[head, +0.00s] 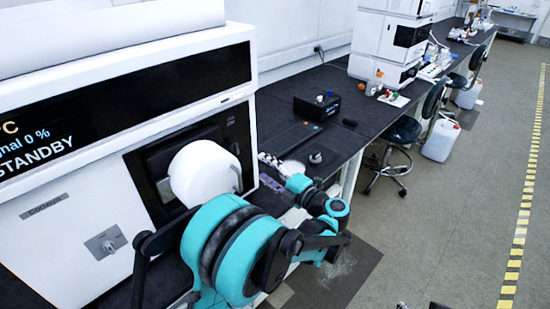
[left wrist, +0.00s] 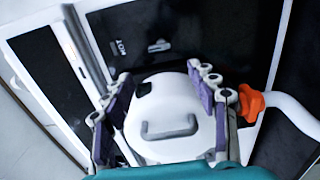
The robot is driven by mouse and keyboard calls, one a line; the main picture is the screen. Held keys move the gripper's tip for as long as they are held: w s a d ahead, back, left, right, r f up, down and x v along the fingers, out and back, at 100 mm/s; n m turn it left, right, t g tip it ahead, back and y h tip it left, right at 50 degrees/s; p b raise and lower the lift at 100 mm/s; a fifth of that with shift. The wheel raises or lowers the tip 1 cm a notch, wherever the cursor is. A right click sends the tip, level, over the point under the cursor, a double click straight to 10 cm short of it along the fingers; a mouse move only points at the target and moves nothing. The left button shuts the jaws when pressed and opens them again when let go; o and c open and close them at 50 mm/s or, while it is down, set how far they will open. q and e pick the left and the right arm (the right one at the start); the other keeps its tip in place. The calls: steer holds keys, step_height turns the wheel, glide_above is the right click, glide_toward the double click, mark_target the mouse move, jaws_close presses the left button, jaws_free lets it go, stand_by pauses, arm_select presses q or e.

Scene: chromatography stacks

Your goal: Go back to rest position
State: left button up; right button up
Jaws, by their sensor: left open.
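My left arm reaches in along the front of the large white instrument (head: 60,235) in the head view. My left gripper (head: 269,171) is small there, beside the dark bench edge, and partly hidden by my arm. In the left wrist view my left gripper (left wrist: 158,97) has its two purple and grey fingers spread wide apart. A white rounded body with a grey handle (left wrist: 170,128) shows between the fingers. I cannot tell whether the fingers touch it; nothing looks clamped. My right gripper is in neither view.
The dark bench (head: 345,140) runs back along the wall, with a black box (head: 317,107) on it. White stacked instruments (head: 385,45) stand farther back. A stool (head: 403,131) and a white canister (head: 440,140) stand beside the bench. The floor at right, near the yellow-striped line (head: 520,220), is clear.

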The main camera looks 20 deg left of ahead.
arm_select(q)
steer(key=w+d+r+m+t+h, duration=0.2)
steer(key=d+r+m+t+h, duration=0.25)
steer(key=r+m+t, duration=0.3)
steer(key=w+d+r+m+t+h, duration=0.25)
steer(key=r+m+t+h, duration=0.35)
steer(key=r, duration=0.3)
steer(key=s+d+f+m+g+h, duration=0.15)
steer(key=s+d+m+h, duration=0.25)
steer(key=d+m+h, duration=0.45)
steer(key=s+a+f+m+g, duration=0.2)
steer(key=s+f+m+g, duration=0.1)
steer(key=s+f, duration=0.4)
steer(key=s+a+f+m+g+y, duration=0.1)
steer(key=s+a+f+m+g, duration=0.1)
steer(key=s+f, duration=0.6)
steer(key=s+a+f+m+g+y, duration=0.1)
steer(key=s+a+f+m+g, duration=0.1)
steer(key=s+f+m+g, duration=0.2)
steer(key=s+f+g, duration=0.2)
steer(key=s+f, duration=0.2)
steer(key=shift+s+f+m+g, duration=0.15)
steer(key=shift+f+m+g, duration=0.15)
steer(key=shift+f, duration=0.1)
